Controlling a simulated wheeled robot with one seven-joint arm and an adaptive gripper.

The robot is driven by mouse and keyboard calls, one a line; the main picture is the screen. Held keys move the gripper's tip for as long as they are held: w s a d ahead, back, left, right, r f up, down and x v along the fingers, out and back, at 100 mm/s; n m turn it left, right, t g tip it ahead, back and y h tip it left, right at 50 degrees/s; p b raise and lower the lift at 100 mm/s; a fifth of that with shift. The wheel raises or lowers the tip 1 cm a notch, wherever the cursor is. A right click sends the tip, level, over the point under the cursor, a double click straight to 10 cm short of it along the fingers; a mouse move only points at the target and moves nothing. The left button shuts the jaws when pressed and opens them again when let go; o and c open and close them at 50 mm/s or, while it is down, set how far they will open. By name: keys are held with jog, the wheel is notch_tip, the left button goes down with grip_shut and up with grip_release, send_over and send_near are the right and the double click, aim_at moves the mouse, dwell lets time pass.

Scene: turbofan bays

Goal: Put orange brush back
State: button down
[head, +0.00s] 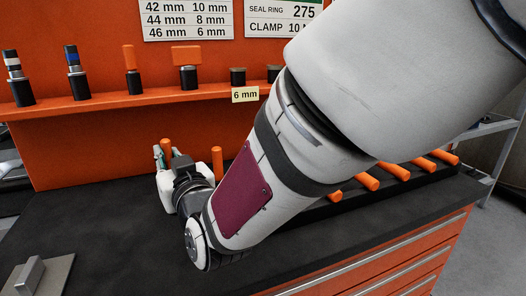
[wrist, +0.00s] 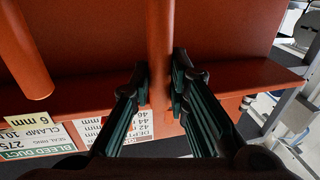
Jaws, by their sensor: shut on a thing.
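My gripper (wrist: 159,88) is shut on an upright orange handle (wrist: 160,35), taken to be the orange brush. The handle runs between the two green-lined fingers in the wrist view. In the head view the handle (head: 166,146) rises beside the gripper's green fingers (head: 158,157), above the dark worktop near the orange back panel. The lower end of the brush is hidden by my wrist, so I cannot tell whether it touches anything. A second orange handle (head: 217,162) stands just right of my gripper; a similar orange handle (wrist: 28,55) shows at left in the wrist view.
An orange shelf (head: 110,101) above the worktop (head: 80,235) bears several tools and a "6 mm" label (head: 246,94). Several orange handles (head: 397,171) lie in a row at right, partly behind my arm. A grey metal block (head: 30,273) sits front left. The left worktop is mostly clear.

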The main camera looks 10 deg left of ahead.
jog(key=shift+f+b, duration=0.5)
jog(key=shift+f, duration=0.1)
dwell(0.5)
jog(key=c, duration=1.4)
grip_release()
jog(key=shift+c, duration=0.2)
notch_tip(320, 180, up, 10)
jog(key=shift+r, duration=0.1)
